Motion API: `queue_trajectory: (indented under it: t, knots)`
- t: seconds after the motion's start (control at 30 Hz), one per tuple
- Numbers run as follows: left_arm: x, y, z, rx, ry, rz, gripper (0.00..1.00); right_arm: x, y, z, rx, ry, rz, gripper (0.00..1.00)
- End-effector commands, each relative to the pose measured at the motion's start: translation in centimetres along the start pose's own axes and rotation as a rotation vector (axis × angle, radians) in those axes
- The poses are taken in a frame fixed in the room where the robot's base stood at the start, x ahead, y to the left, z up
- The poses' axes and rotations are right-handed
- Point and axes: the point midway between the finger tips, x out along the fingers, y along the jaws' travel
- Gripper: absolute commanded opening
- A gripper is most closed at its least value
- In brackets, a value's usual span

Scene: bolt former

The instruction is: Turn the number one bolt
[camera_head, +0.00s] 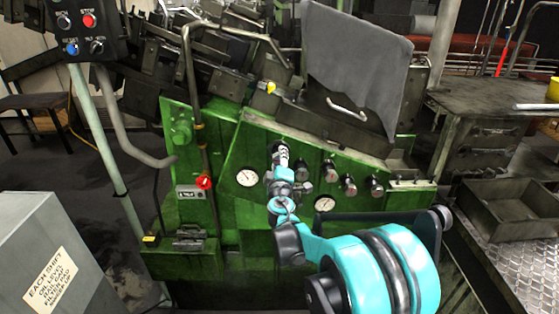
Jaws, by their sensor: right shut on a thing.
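A row of dark bolts with metal ends runs along the sloped green front panel of the machine. My right arm reaches up to the left end of this row. My right gripper (282,156) is shut on the leftmost bolt, the number one bolt (282,144); the fingers hide most of it. Other bolts continue to the right: one close beside the gripper (303,168), then one more (329,170), and further ones (375,187) lower right. My left gripper is not in view.
Two round gauges (247,177) sit on the panel around my arm. A red knob (205,183) and a vertical pipe stand to the left. A control box with buttons (88,20) hangs upper left. A grey cabinet (40,235) is lower left; a metal tray (510,208) lies right.

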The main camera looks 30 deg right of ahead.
Motion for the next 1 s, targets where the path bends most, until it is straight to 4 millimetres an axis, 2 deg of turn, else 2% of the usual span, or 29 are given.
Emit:
queue_trajectory:
  t: [0.5, 1.0]
  knots:
    - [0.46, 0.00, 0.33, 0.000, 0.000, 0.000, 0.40, -0.02, -0.01, -0.01, -0.305, 0.001, 0.000, 0.08]
    - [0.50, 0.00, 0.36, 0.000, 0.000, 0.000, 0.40, -0.02, 0.01, -0.02, -0.362, 0.001, 0.000, 0.08]
